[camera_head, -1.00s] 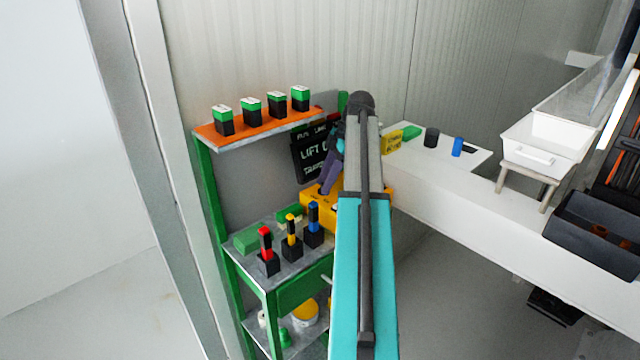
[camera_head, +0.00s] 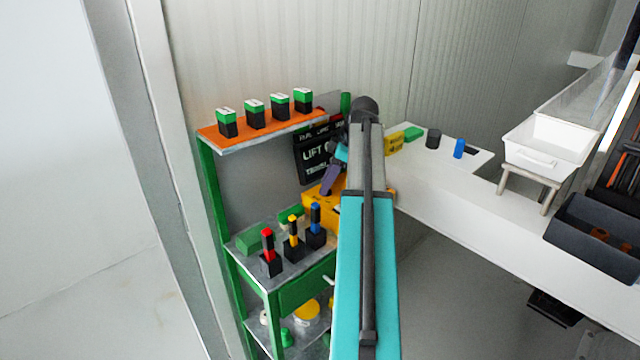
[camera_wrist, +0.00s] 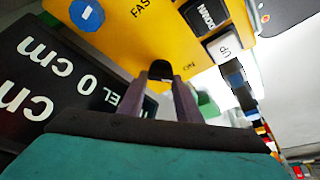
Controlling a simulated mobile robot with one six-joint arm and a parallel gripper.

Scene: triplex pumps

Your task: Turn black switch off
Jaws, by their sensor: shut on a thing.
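The black switch (camera_wrist: 161,70) sticks up from the yellow control box (camera_wrist: 150,40) in the wrist view. My gripper (camera_wrist: 161,85) has its two purple fingers on either side of the switch, shut on it. Lettering that seems to read "ON", upside down, is on the box just right of the switch. In the head view my gripper (camera_head: 329,184) reaches down to the yellow box (camera_head: 318,206), partly hidden behind my arm. The switch itself cannot be made out there.
A black display (camera_head: 318,155) stands close behind my gripper. "DOWN" (camera_wrist: 205,14) and "UP" (camera_wrist: 226,48) buttons sit on the box nearby. Red, yellow and blue levers (camera_head: 292,242) stand on the green shelf's middle level. A white counter (camera_head: 450,185) extends right.

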